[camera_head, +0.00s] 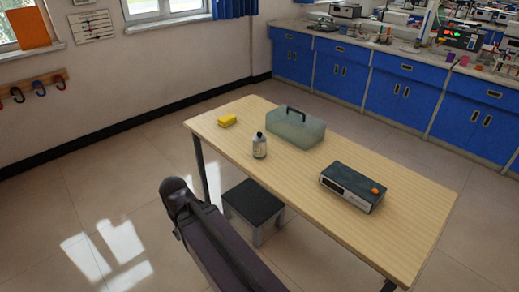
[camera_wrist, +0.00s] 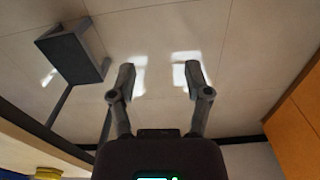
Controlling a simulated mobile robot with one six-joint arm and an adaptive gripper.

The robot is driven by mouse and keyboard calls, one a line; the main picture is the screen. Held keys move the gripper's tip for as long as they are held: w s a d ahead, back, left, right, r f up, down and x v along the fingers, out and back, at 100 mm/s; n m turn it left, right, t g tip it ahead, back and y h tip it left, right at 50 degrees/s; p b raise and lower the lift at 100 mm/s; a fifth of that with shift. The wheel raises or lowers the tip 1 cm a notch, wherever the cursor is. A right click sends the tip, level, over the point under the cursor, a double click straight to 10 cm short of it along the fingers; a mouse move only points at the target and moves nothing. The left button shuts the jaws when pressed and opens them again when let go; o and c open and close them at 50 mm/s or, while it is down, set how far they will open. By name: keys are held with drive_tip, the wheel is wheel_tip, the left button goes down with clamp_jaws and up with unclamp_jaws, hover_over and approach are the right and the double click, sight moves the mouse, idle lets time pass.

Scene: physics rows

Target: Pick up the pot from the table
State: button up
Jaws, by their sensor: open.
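The wooden table (camera_head: 230,118) stands in the middle of the head view. I see nothing on it that is clearly a pot. A greenish see-through box with a black handle (camera_head: 296,128) stands toward the back, and a pale bottle with a dark cap (camera_head: 259,146) stands in front of it. My gripper (camera_wrist: 158,80) is open and empty in the wrist view, over bare floor. My dark arm shows in the head view in front of the table's near left side, apart from the things on it.
A yellow sponge-like block (camera_head: 227,121) lies at the table's left end. A dark-topped device (camera_head: 351,187) with a small orange thing (camera_head: 375,190) on it sits to the right. A dark-topped stool (camera_head: 253,203) stands by the table's near side. Blue cabinets (camera_head: 340,68) line the back.

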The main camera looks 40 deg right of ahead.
drive_tip(key=shift+o, duration=1.3)
drive_tip(key=shift+d, duration=0.1)
drive_tip(key=n+t+h+b, duration=0.4)
drive_tip(key=n+h, duration=0.9)
drive_tip(key=n, duration=0.9)
approach(256, 149)
drive_tip(key=shift+s+a+r, duration=0.2)
drive_tip(key=shift+a+r, duration=0.05)
drive_tip(key=shift+a, duration=0.05)
drive_tip(key=shift+t, duration=0.3)
drive_tip(key=b+x, duration=0.1)
drive_tip(key=x, duration=0.3)
drive_tip(key=b+x, duration=0.1)
drive_tip(key=x, duration=0.2)
drive_tip(key=shift+w+d+f+b, duration=0.1)
drive_tip(key=shift+d+f+b, duration=0.15)
drive_tip(key=shift+f+b, duration=0.1)
drive_tip(key=shift+w+d, duration=0.1)
drive_tip(key=shift+d, duration=0.3)
drive_tip(key=shift+f, duration=0.1)
